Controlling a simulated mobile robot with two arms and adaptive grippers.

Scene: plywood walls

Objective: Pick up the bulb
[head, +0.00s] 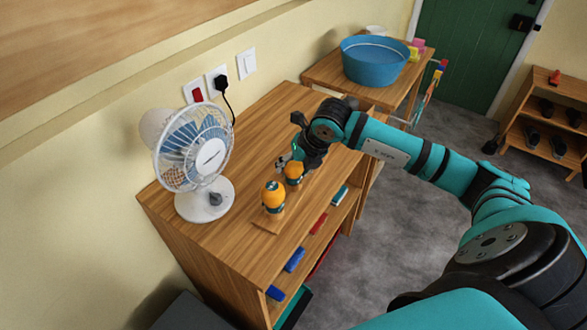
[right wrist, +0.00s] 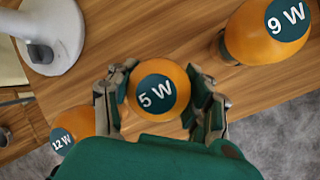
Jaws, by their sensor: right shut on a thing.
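The 5 W bulb (right wrist: 157,92) is orange with a dark green label. It sits between the fingers of my right gripper (right wrist: 160,95), which is shut on it. In the head view my right gripper (head: 291,161) reaches down over the wooden cabinet onto an orange bulb (head: 294,173). The larger 9 W bulb (right wrist: 265,32) stands apart at the upper right in the right wrist view; a larger orange bulb (head: 273,194) stands beside the gripper in the head view. The 12 W bulb (right wrist: 70,133) shows partly at the lower left, behind a finger. My left gripper is out of view.
A white and blue fan (head: 196,160) stands on the wooden cabinet (head: 262,125), left of the bulbs. Several coloured items lie on its shelf below. A blue tub (head: 374,66) stands on a further table. Grey floor (head: 375,220) lies beyond the cabinet's right edge.

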